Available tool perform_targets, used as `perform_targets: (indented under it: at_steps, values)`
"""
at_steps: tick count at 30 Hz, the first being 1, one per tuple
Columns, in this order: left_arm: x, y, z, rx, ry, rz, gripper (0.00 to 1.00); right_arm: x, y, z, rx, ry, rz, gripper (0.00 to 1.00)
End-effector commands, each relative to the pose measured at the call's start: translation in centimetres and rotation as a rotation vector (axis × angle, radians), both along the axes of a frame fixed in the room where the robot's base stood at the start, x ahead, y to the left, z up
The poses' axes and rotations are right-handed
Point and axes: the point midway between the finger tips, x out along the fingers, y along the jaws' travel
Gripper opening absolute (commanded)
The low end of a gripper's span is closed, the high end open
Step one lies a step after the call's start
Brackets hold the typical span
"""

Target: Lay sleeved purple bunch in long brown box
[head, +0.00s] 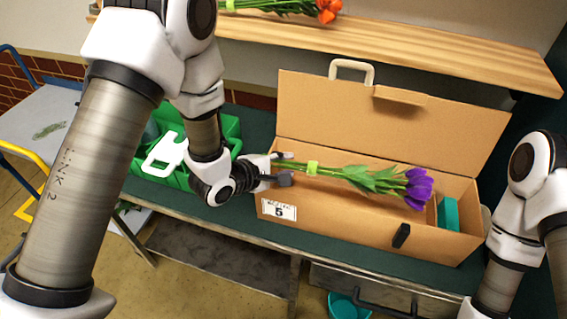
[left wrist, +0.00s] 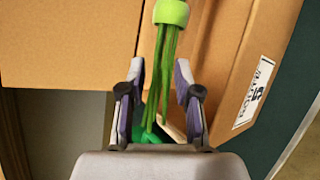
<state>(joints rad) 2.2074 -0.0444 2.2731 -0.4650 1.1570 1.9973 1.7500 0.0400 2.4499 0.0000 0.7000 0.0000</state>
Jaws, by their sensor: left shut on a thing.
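The purple bunch (head: 388,184) has purple tulip heads at the right, green leaves and a light green band around its stems. I see no clear sleeve on it. My left gripper (head: 285,168) is shut on the stem end, left of the band. The bunch lies lengthwise over the open long brown box (head: 335,221), heads toward the box's right end. I cannot tell whether it touches the box floor. In the left wrist view the green stems (left wrist: 168,60) run between the fingers, with the band beyond them. My right gripper is out of view; only my right arm shows.
The box's lid (head: 400,125) stands open at the back, with a white handle. A teal block (head: 448,213) sits in the box's right end. A green crate (head: 226,128) stands left of the box. A wooden shelf (head: 430,57) with orange flowers (head: 325,8) runs above.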

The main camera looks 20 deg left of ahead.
Motion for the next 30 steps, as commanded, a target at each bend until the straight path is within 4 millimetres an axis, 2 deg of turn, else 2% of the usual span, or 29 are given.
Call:
perform_targets:
  at_steps: [1,2,3,12,17,20,24,25,30]
  values:
    - [0.0,0.0,-0.1,-0.002,-0.002,0.000,0.00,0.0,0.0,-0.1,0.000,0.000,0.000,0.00]
    - [0.0,0.0,-0.1,0.000,0.000,0.000,0.43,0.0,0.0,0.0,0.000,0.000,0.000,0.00]
    - [0.0,0.0,-0.1,0.000,0.000,0.000,0.57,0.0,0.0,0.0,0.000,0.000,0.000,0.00]
    - [0.0,0.0,0.0,0.000,0.000,0.000,0.58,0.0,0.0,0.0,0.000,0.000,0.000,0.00]
    - [-0.2,0.2,1.3,0.000,0.000,0.002,0.58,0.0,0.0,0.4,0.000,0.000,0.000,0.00]
    - [-1.9,1.2,2.0,-0.005,0.001,0.007,0.58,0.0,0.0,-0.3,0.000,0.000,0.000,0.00]
    - [-5.1,2.8,4.0,-0.009,0.001,0.006,0.58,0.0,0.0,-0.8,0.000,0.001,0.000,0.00]
    - [-5.5,3.0,5.3,-0.008,0.007,0.004,0.58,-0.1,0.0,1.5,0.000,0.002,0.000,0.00]
    - [-7.6,4.2,6.8,-0.004,0.007,0.001,0.58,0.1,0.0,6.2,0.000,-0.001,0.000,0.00]
